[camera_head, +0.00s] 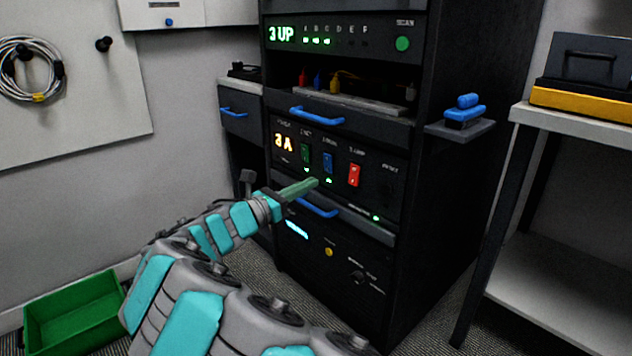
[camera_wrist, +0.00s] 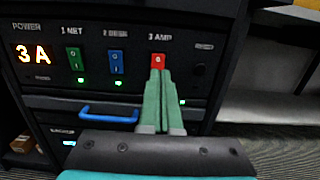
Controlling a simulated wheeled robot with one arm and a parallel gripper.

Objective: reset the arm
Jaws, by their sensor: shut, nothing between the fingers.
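My arm reaches from the bottom of the head view toward the black rack. My gripper (camera_head: 314,183) has green fingers, shut together with nothing between them. In the wrist view the gripper (camera_wrist: 160,74) points at the power panel, its tips overlapping the lower edge of the red switch (camera_wrist: 158,60); I cannot tell whether they touch. In the head view the red switch (camera_head: 354,175) shows clear of the fingers. The green switch (camera_head: 305,153) and blue switch (camera_head: 327,162) are to its left. The panel display (camera_head: 284,143) reads 3 A. Lights glow below the green and blue switches.
Blue drawer handles (camera_head: 317,115) stick out above and below the panel. A side shelf (camera_head: 460,130) holds a blue object. A green bin (camera_head: 72,312) stands on the floor at left. A table (camera_head: 575,121) stands at right. Coiled cable (camera_head: 40,95) hangs on the wall board.

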